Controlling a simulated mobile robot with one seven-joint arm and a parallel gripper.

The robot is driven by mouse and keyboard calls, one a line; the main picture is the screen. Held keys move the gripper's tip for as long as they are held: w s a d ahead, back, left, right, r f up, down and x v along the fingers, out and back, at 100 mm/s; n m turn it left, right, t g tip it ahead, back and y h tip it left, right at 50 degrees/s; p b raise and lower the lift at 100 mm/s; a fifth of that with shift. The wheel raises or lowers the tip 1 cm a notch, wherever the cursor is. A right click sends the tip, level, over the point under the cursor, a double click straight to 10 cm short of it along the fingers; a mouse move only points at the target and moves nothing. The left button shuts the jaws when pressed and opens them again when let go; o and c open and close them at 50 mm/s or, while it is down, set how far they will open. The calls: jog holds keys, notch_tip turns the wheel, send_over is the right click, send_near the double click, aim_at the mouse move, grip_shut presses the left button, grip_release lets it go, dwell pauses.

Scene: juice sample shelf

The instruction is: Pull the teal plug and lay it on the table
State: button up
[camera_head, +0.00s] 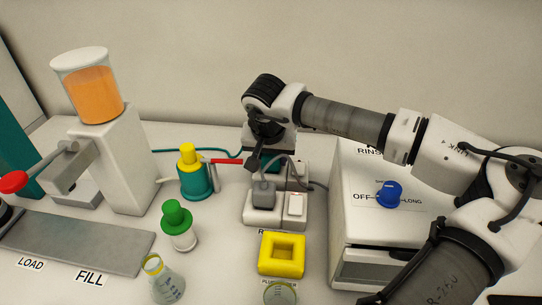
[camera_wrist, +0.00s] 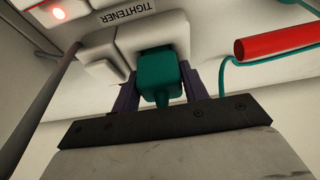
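The teal plug (camera_wrist: 157,75) sits at the socket beside the TIGHTENER label (camera_wrist: 127,10) in the wrist view, its cord end toward me. My gripper (camera_wrist: 160,92) has one dark finger on each side of the plug, very close to it. I cannot tell whether the fingers press on it. In the camera_head view my gripper (camera_head: 256,160) points down over the far part of the white power strip (camera_head: 262,216) and mostly hides the teal plug. The white table (camera_head: 215,262) is around the strip.
A grey plug (camera_head: 263,193) and a white switch (camera_head: 296,204) are on the strip's near part. The white box with a blue knob (camera_head: 389,194) stands right. A yellow block (camera_head: 281,253) is in front.

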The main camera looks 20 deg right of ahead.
jog(key=c, duration=0.7)
jog(key=shift+r, duration=0.75)
jog(key=shift+r+p, duration=1)
jog(key=shift+r, duration=0.55)
